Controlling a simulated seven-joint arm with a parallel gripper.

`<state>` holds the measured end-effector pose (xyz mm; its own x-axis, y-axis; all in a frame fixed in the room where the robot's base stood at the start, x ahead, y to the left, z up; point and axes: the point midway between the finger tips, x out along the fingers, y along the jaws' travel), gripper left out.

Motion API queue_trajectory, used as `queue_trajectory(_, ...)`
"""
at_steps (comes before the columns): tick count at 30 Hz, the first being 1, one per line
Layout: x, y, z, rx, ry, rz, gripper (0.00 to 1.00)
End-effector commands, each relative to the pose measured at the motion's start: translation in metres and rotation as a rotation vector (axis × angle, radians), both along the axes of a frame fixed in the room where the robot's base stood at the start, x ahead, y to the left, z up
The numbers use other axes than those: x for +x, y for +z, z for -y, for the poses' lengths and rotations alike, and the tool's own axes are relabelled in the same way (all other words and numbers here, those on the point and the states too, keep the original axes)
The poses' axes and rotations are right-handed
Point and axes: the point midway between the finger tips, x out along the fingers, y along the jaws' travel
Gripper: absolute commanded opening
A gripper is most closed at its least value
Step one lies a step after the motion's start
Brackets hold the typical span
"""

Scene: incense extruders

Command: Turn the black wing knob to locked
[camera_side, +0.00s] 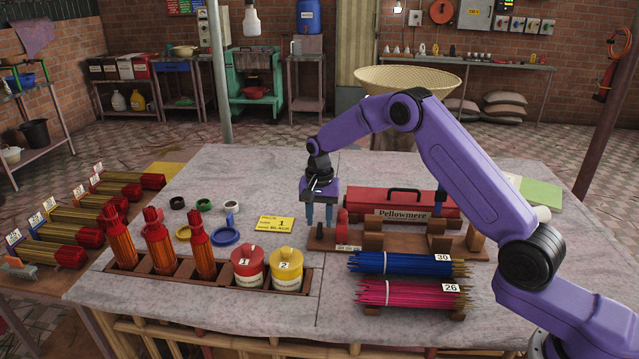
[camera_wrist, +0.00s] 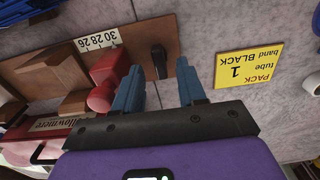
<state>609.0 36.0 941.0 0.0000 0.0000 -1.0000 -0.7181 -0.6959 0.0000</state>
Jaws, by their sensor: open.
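The black wing knob (camera_side: 319,230) stands at the left end of a wooden base (camera_side: 375,240) in the side view. In the wrist view the knob (camera_wrist: 158,58) shows as a dark upright lever on the same base (camera_wrist: 150,25). My gripper (camera_side: 319,220) is open, pointing down over the knob. In the wrist view the blue fingertips (camera_wrist: 160,72) are spread to either side of the knob's line, with clear space between them. I cannot tell whether they reach down to its height. No locked marking is readable.
Beside the knob are a red cylinder (camera_side: 343,222), a number plate (camera_wrist: 97,40) and the red Pellowmere case (camera_side: 410,203). A yellow card (camera_side: 276,223) lies left of it. Blue sticks (camera_side: 400,263) and pink sticks (camera_side: 400,293) lie in front; a rack holds red tubes (camera_side: 158,245) and lidded pots (camera_side: 287,270).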

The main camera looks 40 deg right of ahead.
Motion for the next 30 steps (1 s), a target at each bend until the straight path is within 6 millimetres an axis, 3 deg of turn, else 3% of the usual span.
queue_trajectory(18,0.001,0.127,0.0,0.0,-0.001,0.006,0.4)
queue_trajectory(24,0.0,0.149,0.0,0.0,-0.001,0.003,0.4)
queue_trajectory(30,0.0,0.156,0.0,0.001,-0.001,0.001,0.4)
